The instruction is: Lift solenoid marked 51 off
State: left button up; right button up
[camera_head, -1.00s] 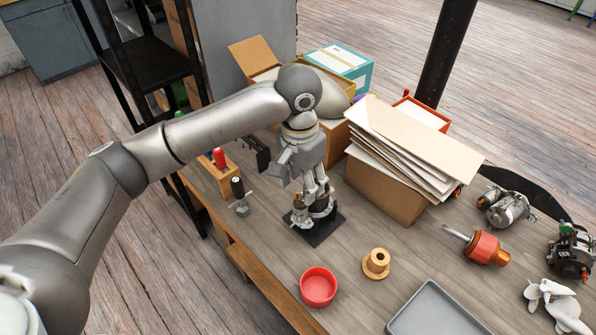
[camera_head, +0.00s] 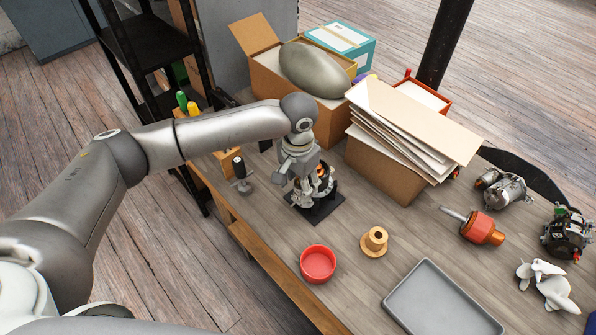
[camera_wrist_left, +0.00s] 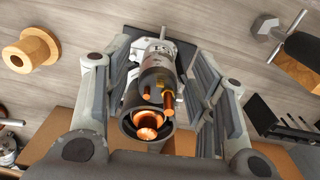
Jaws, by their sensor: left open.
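My left gripper (camera_head: 303,193) is open and low over the black base plate (camera_head: 316,212), pointing down at the assembly there. In the left wrist view, a dark cylinder with copper studs (camera_wrist_left: 158,80), which looks like the solenoid, lies between the spread fingers, with a gap on each side. A black ring-shaped housing with a copper core (camera_wrist_left: 148,128) sits close beside it, nearer the camera. A silver bracket part (camera_wrist_left: 155,48) shows beyond. In the head view the gripper hides most of the solenoid. No marking 51 is readable. My right gripper is not in view.
A box of papers (camera_head: 385,171) stands close right of the assembly. A clamp-like tool with a black handle (camera_head: 240,175) stands to its left. A red bowl (camera_head: 318,263), a tan flanged bushing (camera_head: 374,242) and a grey tray (camera_head: 445,307) are in front. Bare table lies between.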

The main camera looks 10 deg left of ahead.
pick_arm(q)
jog(key=shift+f, duration=0.15)
jog(key=shift+c, duration=0.3)
grip_shut()
dwell(0.5)
jog(key=shift+r+p, duration=0.2)
jog(key=shift+p, duration=0.4)
dwell(0.8)
jog(key=shift+r, duration=0.15)
dwell(0.9)
jog(key=shift+r+p, duration=0.55)
jog(key=shift+p, duration=0.7)
